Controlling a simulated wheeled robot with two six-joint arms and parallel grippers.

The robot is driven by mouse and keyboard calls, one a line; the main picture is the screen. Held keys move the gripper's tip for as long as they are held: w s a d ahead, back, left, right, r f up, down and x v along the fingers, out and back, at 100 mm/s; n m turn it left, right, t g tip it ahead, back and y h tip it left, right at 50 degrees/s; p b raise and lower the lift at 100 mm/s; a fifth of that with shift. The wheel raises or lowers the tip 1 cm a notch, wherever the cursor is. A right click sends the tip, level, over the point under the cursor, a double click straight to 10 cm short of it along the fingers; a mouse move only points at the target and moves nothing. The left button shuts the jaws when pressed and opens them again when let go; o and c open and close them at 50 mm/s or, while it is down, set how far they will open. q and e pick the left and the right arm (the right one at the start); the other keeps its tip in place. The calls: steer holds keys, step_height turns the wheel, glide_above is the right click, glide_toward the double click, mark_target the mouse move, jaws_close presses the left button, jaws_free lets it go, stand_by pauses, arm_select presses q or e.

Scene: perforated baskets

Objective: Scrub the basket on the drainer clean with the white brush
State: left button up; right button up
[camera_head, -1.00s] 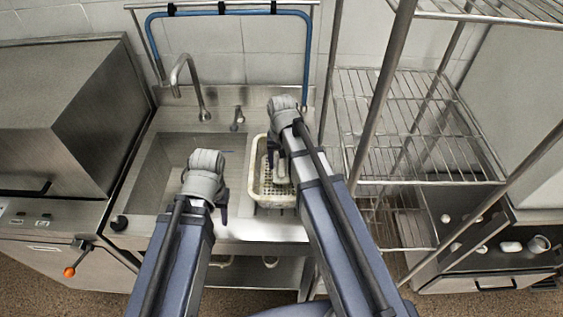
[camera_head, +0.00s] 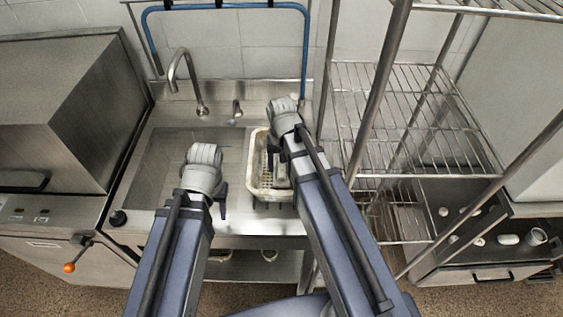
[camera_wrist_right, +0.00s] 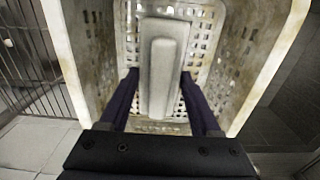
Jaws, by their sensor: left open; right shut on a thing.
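The perforated basket (camera_head: 260,190), cream with brownish stains, sits on the drainer to the right of the sink bowl. In the right wrist view the basket (camera_wrist_right: 80,75) fills the upper half, with brown soiling on its walls. My right gripper (camera_wrist_right: 160,105) is inside the basket's opening, shut on the white brush (camera_wrist_right: 162,65). The brush lies close to the basket floor; I cannot tell whether its bristles touch. In the head view my right gripper (camera_head: 275,150) is over the basket and partly hides it. My left gripper (camera_head: 222,200) is open and empty at the sink's front edge.
The sink bowl (camera_head: 165,165) with a tap (camera_head: 187,80) lies left of the basket. A wire shelf rack (camera_head: 400,120) stands close on the right. A steel machine (camera_head: 60,110) stands at the left.

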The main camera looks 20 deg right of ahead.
steer(key=shift+s+a, duration=0.2)
steer(key=shift+s, duration=0.5)
steer(key=shift+w, duration=0.1)
steer(key=shift+w+d, duration=0.35)
steer(key=shift+w, duration=0.2)
steer(key=shift+w+d, duration=0.3)
steer(key=shift+w, duration=0.25)
steer(key=shift+w, duration=0.15)
steer(key=shift+w+d, duration=0.15)
steer(key=shift+w, duration=0.4)
steer(key=shift+w+d, duration=0.15)
steer(key=shift+w, duration=0.35)
steer(key=shift+s, duration=0.1)
